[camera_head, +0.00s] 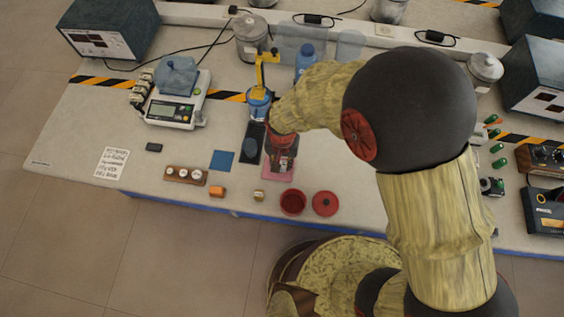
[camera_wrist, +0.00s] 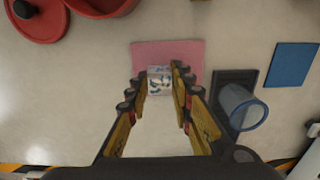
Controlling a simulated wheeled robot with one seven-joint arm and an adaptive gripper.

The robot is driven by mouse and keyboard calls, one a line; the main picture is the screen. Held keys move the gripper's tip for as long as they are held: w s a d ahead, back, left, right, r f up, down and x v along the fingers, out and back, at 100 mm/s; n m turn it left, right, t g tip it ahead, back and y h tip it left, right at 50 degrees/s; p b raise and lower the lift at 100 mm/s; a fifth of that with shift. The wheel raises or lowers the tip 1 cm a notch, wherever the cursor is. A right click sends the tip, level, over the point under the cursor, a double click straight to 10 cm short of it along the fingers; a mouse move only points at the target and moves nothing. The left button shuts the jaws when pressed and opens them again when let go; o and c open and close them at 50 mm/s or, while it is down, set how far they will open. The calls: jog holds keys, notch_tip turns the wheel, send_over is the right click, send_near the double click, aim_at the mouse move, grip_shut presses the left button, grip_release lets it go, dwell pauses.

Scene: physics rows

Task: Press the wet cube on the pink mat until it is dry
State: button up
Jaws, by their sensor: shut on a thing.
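The pink mat (camera_wrist: 190,50) lies flat on the bench, and part of it also shows below my gripper in the head view (camera_head: 271,176). A small clear cube (camera_wrist: 159,80) with dark and whitish marks sits between my fingertips at the near edge of the pink mat in the wrist view. My gripper (camera_wrist: 158,84) is shut on the cube, one finger on each side. I cannot tell whether the cube touches the mat or is held just above it. In the head view my gripper (camera_head: 283,160) hides the cube.
A blue square (camera_head: 222,160) lies further left. A red pot (camera_head: 293,202) and red lid (camera_head: 325,203) stand near the front edge. A scale (camera_head: 176,110) stands back left.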

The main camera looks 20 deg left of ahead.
grip_shut()
jog(key=shift+f+b, duration=0.3)
jog(key=shift+f, duration=0.35)
dwell(1.5)
jog(key=shift+d+r, duration=0.1)
jog(key=shift+r, duration=0.05)
jog(key=shift+d+r+p, duration=0.25)
jog(key=shift+r+p, duration=0.3)
jog(key=shift+p, duration=0.05)
